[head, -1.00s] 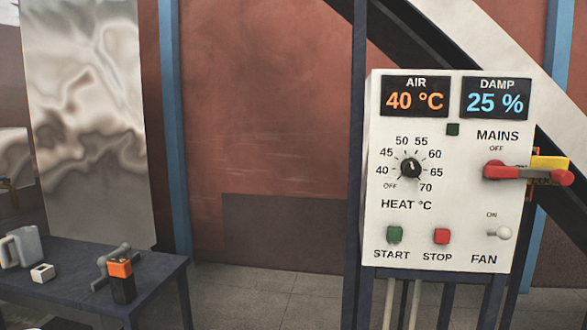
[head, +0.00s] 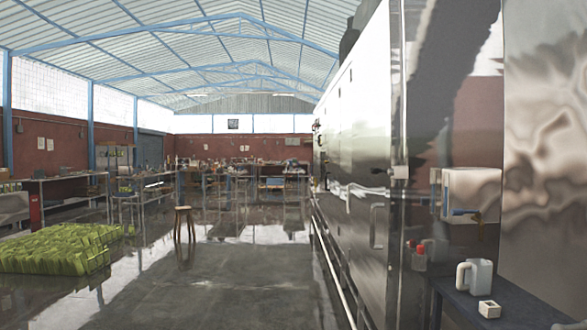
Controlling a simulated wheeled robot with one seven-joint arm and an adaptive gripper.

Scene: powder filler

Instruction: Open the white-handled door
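A tall shiny metal machine (head: 358,130) fills the right half of the head view, its long side running away from me. A pale grey upright pull handle (head: 376,226) is on its near side panel, low down. A small whitish fitting (head: 400,172) sits higher, by the near corner. I cannot tell which of these, if either, is the door's white handle. No door stands visibly open. My gripper is not in view.
A dark table (head: 497,300) at the lower right holds a grey jug (head: 475,276) and a small white box (head: 489,309). A wooden stool (head: 184,222) and a green stack (head: 62,248) stand left. The grey floor (head: 235,290) between is clear.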

